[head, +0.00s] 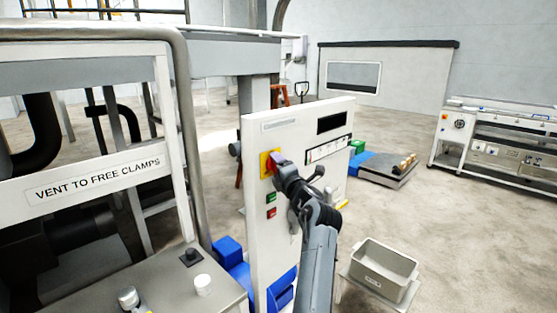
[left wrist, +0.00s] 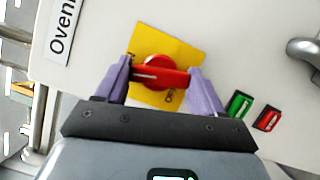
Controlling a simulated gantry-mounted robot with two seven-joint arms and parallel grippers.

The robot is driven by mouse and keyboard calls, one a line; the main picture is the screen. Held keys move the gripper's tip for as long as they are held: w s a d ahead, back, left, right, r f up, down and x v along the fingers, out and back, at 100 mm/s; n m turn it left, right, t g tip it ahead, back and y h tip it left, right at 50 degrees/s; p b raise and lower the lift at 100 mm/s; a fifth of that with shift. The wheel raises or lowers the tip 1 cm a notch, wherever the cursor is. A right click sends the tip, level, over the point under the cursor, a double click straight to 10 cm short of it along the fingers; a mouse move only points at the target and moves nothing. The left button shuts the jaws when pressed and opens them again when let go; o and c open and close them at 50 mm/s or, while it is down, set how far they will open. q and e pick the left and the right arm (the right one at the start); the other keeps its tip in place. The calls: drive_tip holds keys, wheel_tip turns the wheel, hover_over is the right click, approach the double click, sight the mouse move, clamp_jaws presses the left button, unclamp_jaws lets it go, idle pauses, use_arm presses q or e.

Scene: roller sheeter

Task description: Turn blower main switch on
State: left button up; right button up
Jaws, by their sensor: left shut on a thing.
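A red rotary switch (left wrist: 160,73) with a bar handle sits on a yellow plate (left wrist: 140,42) on a white control panel (left wrist: 95,65). In the head view the yellow plate (head: 264,168) is near the panel's upper left. My left gripper (head: 277,164) is at the switch and hides part of it. In the left wrist view its purple fingers (left wrist: 162,82) are shut on the red handle, one at each end. The handle lies roughly across the picture, from finger to finger; the small markings on the plate are unreadable. My right gripper is not in view.
A green button (head: 271,197) and a red button (head: 271,212) sit below the switch. A silver lever (left wrist: 305,47) is on the same panel. A grey bin (head: 385,268) stands right of the panel. A grey table (head: 180,285) is at lower left.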

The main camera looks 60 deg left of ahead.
use_arm(q)
drive_tip(key=shift+r+m+h+p, duration=0.1)
drive_tip(key=shift+m+h+p, duration=0.4)
drive_tip(key=shift+m+p, duration=0.9)
drive_tip(key=o, duration=1)
drive_tip(key=shift+o, duration=0.2)
drive_tip(key=s+d, duration=0.2)
drive_tip(key=d, duration=0.8)
drive_tip(key=shift+d+b, duration=0.35)
drive_tip(key=shift+b, duration=0.1)
